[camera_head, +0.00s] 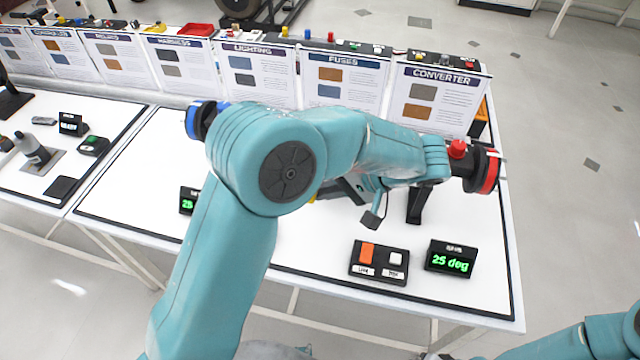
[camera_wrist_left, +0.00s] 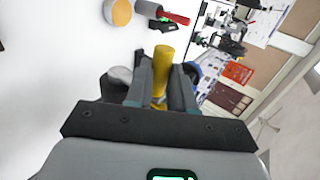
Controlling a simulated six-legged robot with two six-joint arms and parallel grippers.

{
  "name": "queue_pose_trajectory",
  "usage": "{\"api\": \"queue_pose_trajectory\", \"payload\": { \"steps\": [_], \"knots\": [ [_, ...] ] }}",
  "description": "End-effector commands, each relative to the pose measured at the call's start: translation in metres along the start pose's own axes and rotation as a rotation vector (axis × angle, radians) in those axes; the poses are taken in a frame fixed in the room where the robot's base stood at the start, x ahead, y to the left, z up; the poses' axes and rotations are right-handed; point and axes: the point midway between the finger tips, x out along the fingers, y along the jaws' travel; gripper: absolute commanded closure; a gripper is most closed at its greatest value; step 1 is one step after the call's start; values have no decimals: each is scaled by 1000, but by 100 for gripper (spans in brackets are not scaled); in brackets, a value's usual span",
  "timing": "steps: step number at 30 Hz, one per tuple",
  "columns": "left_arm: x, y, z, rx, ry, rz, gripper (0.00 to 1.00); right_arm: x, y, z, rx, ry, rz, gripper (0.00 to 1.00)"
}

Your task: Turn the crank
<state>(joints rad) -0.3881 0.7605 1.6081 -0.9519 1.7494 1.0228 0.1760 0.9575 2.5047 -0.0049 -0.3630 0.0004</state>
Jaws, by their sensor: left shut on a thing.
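The crank's yellow grip (camera_wrist_left: 161,68) stands between the dark fingers of my left gripper (camera_wrist_left: 160,88) in the left wrist view, and the fingers are shut on it. In the head view my left arm crosses the table and hides most of the crank and the rig. Only a dark part of my left gripper (camera_head: 346,190) shows below the arm there. A dark round end with a blue ring (camera_head: 193,120) shows on the left and one with a red ring (camera_head: 489,171) on the right. My right gripper is out of view.
A display reading "25 deg" (camera_head: 450,259) and a switch box (camera_head: 379,263) with orange and white buttons stand at the table's front right. Another display (camera_head: 187,201) is partly hidden by my arm. Upright boards, one labelled "CONVERTER" (camera_head: 437,100), line the back edge.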

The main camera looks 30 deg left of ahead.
Motion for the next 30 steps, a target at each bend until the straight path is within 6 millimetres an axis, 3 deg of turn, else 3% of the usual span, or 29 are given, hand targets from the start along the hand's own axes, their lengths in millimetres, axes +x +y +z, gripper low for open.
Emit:
{"api": "queue_pose_trajectory", "payload": {
  "steps": [8,9,10,11,24,30],
  "knots": [
    [0,-1,0,0,-2,-1,100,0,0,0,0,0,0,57],
    [0,-1,0,0,-2,-1,64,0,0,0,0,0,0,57],
    [0,-1,0,0,-2,0,55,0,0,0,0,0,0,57],
    [0,0,0,1,-2,0,52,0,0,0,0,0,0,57],
    [-2,0,0,0,0,1,52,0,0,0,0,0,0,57],
    [-34,2,0,-1,3,3,52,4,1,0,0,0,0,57]
  ]
}}
